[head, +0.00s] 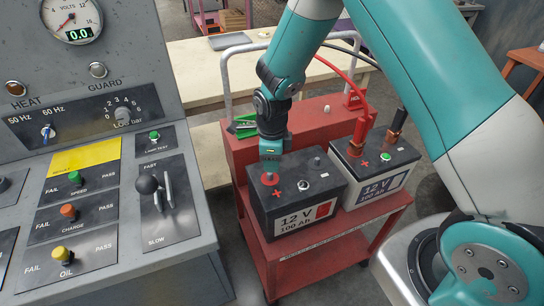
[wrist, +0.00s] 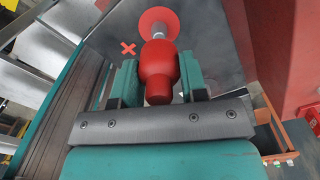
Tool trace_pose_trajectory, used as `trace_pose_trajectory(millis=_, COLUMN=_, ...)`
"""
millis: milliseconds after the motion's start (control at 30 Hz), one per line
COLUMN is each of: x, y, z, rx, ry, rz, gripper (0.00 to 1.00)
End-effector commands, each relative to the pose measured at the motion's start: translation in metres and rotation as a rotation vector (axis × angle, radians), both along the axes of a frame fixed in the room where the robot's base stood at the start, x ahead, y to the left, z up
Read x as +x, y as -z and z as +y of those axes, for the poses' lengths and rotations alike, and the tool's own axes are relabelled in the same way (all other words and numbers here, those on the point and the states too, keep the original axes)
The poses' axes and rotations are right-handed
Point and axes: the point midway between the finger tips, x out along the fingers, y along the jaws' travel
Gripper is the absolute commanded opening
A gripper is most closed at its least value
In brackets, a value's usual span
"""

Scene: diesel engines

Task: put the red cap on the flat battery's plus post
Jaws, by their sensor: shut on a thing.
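The left battery (head: 295,210) is black, marked 12 V 100 Ah, with a red patch on its label and a pale round eye on top. Its plus post (wrist: 158,31) is grey metal on a red ring beside a red plus sign. My gripper (head: 270,157) points down just over this post. In the wrist view, my gripper (wrist: 157,80) is shut on the red cap (wrist: 158,70), between its two green fingers. The cap lines up closely with the post; I cannot tell whether they touch.
The right battery (head: 376,172) has a green eye, and red and black clamps on its posts. Both batteries stand on a red cart (head: 290,268) with a grey handle. A grey control panel (head: 110,150) stands close on the left; its voltmeter (head: 72,20) reads 0.0.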

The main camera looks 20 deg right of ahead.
Motion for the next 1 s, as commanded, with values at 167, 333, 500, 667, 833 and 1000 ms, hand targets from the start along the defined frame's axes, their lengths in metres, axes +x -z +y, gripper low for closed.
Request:
trace_pose_trajectory(millis=167, x=0.000, y=0.017, z=0.000, rx=0.000, ry=0.000, rz=0.000, gripper=0.17)
trace_pose_trajectory(millis=333, x=0.000, y=0.029, z=0.000, rx=0.000, ry=0.000, rz=0.000, gripper=0.17)
trace_pose_trajectory(millis=500, x=0.000, y=0.040, z=0.000, rx=0.000, ry=0.000, rz=0.000, gripper=0.17)
trace_pose_trajectory(millis=667, x=0.000, y=0.046, z=0.000, rx=0.000, ry=0.000, rz=-0.001, gripper=0.17)
trace_pose_trajectory(millis=833, x=0.000, y=0.047, z=0.000, rx=0.000, ry=0.000, rz=-0.001, gripper=0.17)
trace_pose_trajectory(millis=1000, x=0.000, y=0.047, z=0.000, rx=0.000, ry=0.000, rz=-0.001, gripper=0.42)
